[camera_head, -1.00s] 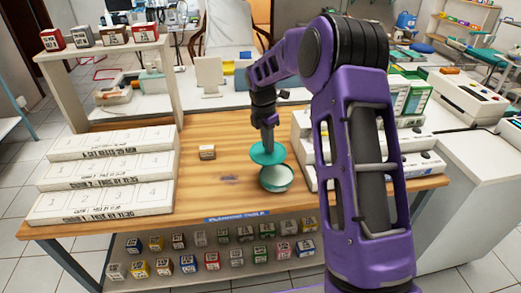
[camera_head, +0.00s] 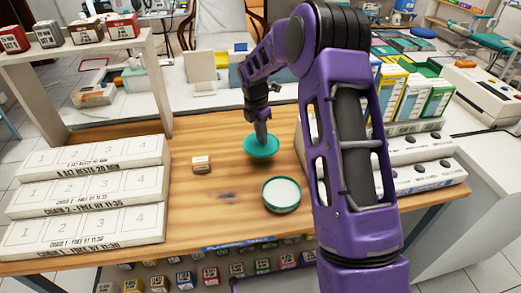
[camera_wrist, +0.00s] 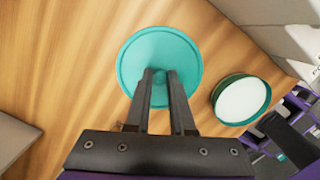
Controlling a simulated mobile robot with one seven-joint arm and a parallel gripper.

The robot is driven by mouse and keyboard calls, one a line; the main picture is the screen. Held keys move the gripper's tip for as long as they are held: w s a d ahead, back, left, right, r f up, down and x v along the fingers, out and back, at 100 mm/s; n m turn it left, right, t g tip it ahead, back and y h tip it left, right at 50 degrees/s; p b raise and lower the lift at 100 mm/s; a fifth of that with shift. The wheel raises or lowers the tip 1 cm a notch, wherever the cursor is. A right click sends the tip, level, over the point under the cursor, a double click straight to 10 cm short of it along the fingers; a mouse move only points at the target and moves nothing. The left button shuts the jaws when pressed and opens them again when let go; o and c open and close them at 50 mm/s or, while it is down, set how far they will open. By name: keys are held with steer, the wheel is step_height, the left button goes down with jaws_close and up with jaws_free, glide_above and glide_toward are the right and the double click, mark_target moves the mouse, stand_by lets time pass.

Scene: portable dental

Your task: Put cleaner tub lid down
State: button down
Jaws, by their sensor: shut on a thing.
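The teal cleaner tub lid (camera_head: 261,149) is a round disc over the wooden table, and it also shows in the wrist view (camera_wrist: 160,50). My gripper (camera_head: 261,135) points down and is shut on the lid's centre knob; its two fingers (camera_wrist: 162,75) flank the knob in the wrist view. Whether the lid touches the table or hangs just above it I cannot tell. The open cleaner tub (camera_head: 281,195), teal with white contents, stands on the table in front and to the right of the lid, apart from it. It also shows in the wrist view (camera_wrist: 241,99).
A small box (camera_head: 201,165) sits on the table left of the lid. White numbered trays (camera_head: 85,195) are stepped along the left side. White units and upright boxes (camera_head: 412,95) stand at the right. Bare wood (camera_head: 215,215) lies between.

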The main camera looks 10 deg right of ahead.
mark_target(260, 143)
steer(key=shift+f, duration=2.95)
steer(key=shift+f, duration=0.15)
steer(key=c, duration=0.8)
jaws_free()
steer(key=r, duration=0.4)
steer(key=a+r, duration=0.1)
steer(key=r, duration=0.7)
steer(key=shift+s+a+r, duration=0.1)
steer(key=shift+s+a, duration=0.05)
steer(key=shift+s, duration=0.2)
steer(key=shift+r, duration=0.1)
